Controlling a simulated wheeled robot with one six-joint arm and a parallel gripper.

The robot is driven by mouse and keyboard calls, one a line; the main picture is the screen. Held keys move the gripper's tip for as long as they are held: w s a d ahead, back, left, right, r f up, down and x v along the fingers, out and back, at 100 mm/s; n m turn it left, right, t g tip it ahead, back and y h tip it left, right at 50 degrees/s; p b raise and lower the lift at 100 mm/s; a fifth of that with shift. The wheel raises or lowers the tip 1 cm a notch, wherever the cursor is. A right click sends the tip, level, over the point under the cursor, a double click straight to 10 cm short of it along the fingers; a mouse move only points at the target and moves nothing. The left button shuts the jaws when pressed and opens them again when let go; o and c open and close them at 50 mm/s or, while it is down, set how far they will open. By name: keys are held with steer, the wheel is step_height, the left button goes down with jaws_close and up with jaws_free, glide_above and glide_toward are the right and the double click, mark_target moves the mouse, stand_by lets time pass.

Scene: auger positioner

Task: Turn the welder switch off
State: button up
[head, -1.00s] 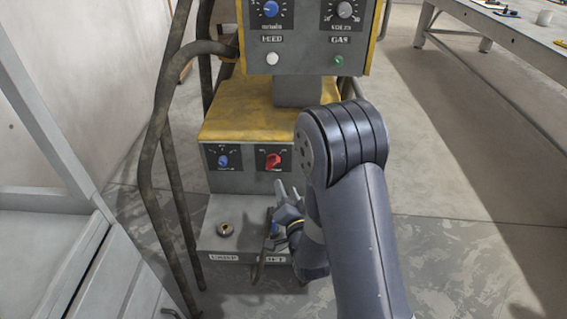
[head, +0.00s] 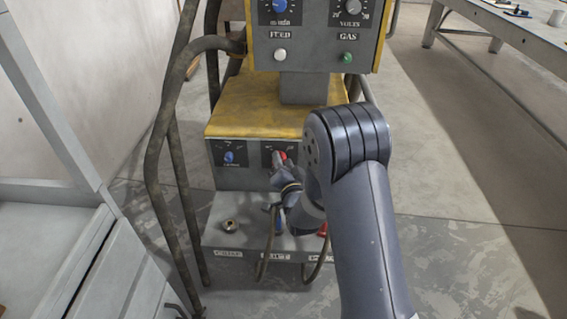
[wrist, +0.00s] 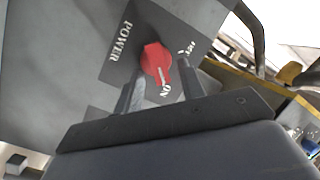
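The welder's power switch is a red rotary knob (wrist: 155,60) on a dark plate marked POWER. Its white pointer line is toward the ON label in the wrist view, with the OFF label off to the upper right. In the head view the knob (head: 283,155) shows partly behind my gripper (head: 277,168). In the wrist view my gripper (wrist: 161,72) is open, with one finger on each side of the knob's lower part. Whether the fingers touch the knob is unclear.
A blue knob (head: 229,157) sits left of the switch. The upper control box (head: 312,53) overhangs above the yellow top (head: 260,108). Thick hoses (head: 160,150) run along the left. Cables and plugs (head: 277,218) are at the welder's base below my gripper.

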steer(key=shift+c, duration=0.6)
jaws_close()
steer(key=shift+n, duration=0.3)
steer(key=n+g+h+p, duration=0.1)
steer(key=n+p, duration=0.1)
steer(key=n, duration=0.2)
steer(key=a+n+h+p, duration=0.1)
steer(key=n+h+p, duration=0.1)
steer(key=n, duration=0.3)
steer(key=a+n+g+h+p, duration=0.1)
steer(key=n+h+p, duration=0.1)
steer(key=n, duration=0.3)
steer(key=shift+a+r+g, duration=0.15)
steer(key=shift+r+g, duration=0.15)
steer(key=shift+r, duration=0.1)
